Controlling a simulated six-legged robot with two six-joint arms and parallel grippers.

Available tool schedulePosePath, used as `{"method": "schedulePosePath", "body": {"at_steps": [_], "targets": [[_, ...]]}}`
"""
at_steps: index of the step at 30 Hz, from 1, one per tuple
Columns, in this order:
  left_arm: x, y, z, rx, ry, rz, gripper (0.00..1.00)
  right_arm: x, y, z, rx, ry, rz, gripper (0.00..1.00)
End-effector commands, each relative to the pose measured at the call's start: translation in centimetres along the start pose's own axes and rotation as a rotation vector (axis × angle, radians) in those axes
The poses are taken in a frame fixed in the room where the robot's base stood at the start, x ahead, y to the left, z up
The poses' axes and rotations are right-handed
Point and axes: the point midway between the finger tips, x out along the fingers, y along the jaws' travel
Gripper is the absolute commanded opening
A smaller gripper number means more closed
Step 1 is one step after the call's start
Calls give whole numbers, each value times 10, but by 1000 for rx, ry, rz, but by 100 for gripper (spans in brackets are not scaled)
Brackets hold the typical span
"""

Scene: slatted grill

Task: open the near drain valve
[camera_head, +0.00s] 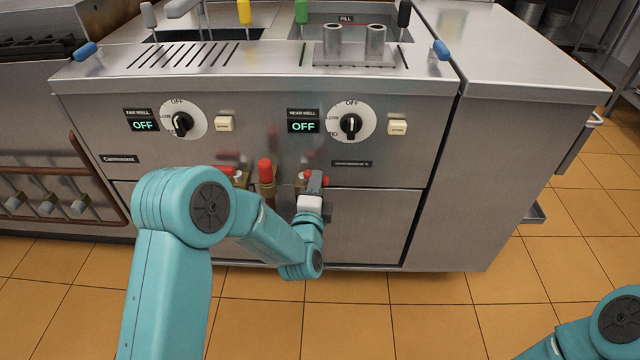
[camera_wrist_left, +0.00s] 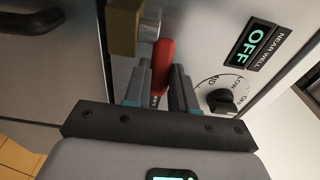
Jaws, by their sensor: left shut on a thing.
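The near drain valve's red handle (camera_wrist_left: 164,62) stands between the two fingers of my left gripper (camera_wrist_left: 165,75) in the left wrist view, with the brass valve body (camera_wrist_left: 124,25) beside it. In the head view my left gripper (camera_head: 314,180) is at the cabinet front below the near well's panel, shut on this handle. Only small red parts of the handle show around the fingers there. My right arm shows at the lower right corner of the head view; its gripper is out of frame.
Another red handle (camera_head: 265,170) on a brass valve and a further red one (camera_head: 225,170) are close to the left of my gripper. The near well's display (camera_head: 303,127) reads OFF, above, with a black knob (camera_head: 351,125) beside it. Tiled floor (camera_head: 400,315) in front is clear.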

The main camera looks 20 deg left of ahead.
Motion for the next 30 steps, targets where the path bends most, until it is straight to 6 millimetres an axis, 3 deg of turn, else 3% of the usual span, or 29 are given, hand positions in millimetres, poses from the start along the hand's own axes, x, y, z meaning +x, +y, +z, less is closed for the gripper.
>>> {"method": "schedulePosePath", "body": {"at_steps": [15, 30], "targets": [[-13, 8, 26, 3, 481, 2, 0, 56, 28, -13, 30, 30, 3, 43], [-14, 2, 44, 1, 844, 4, 0, 62, 33, -16, 39, 39, 4, 43]]}}
